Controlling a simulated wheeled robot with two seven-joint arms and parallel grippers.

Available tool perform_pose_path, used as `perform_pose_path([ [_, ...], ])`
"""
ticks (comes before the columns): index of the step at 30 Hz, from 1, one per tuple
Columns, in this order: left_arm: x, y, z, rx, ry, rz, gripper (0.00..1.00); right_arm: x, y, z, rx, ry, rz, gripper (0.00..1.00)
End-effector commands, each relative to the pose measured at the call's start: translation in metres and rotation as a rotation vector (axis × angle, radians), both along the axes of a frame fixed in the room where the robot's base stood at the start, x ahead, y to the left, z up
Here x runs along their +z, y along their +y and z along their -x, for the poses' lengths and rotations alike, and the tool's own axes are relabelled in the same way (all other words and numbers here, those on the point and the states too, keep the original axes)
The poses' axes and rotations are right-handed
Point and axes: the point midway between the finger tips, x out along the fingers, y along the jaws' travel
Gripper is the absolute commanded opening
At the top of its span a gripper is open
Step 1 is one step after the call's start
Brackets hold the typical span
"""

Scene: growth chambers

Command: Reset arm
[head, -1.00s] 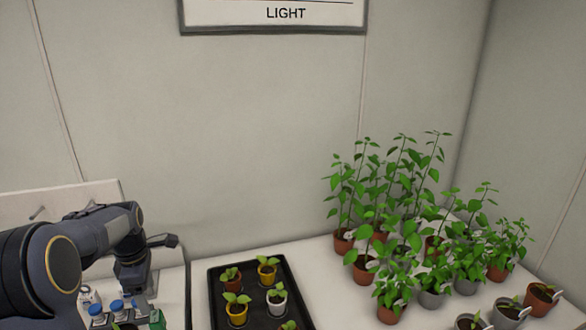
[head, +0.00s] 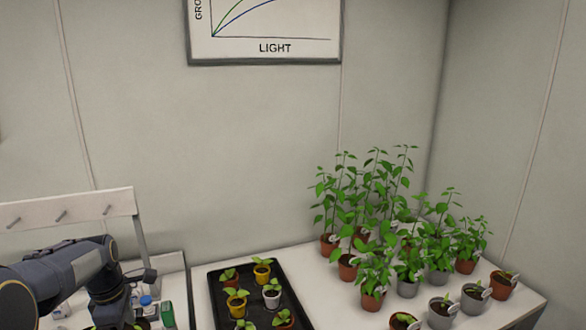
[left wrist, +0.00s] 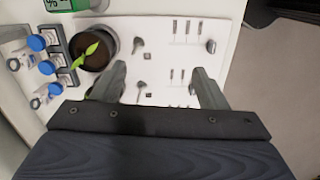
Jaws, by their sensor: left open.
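My left arm comes in from the left in the head view, over the left bench. Its gripper fingers are hidden there by the arm and the frame's lower edge. In the left wrist view my left gripper (left wrist: 160,85) is open and empty, with its two fingers spread apart over a white panel (left wrist: 165,30) with small fittings. My right gripper is not in view.
Blue-capped bottles in a rack (left wrist: 45,66) and a green box (left wrist: 58,5) are beside the pot. In the head view a black tray (head: 215,290) holds several seedlings in small pots. Several taller potted plants (head: 385,225) stand on the right bench (head: 325,290).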

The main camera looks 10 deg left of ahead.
Motion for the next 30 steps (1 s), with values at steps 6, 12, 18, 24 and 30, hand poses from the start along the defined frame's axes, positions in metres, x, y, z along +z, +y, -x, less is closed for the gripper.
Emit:
perform_pose_path([
  [6,0.008,-0.022,0.014,-0.150,-0.062,0.041,0.67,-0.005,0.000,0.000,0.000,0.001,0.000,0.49],
  [12,0.021,-0.054,0.037,-0.376,-0.162,0.077,0.67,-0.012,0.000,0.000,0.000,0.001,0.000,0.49],
  [18,0.034,-0.104,0.077,-0.726,-0.320,0.077,0.67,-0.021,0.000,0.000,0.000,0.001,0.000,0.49],
  [24,0.030,-0.176,0.146,-1.272,-0.537,-0.053,0.67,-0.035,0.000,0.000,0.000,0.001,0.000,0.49],
  [30,0.008,-0.218,0.192,-1.653,-0.636,-0.226,0.67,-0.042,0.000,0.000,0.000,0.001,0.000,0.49],
])
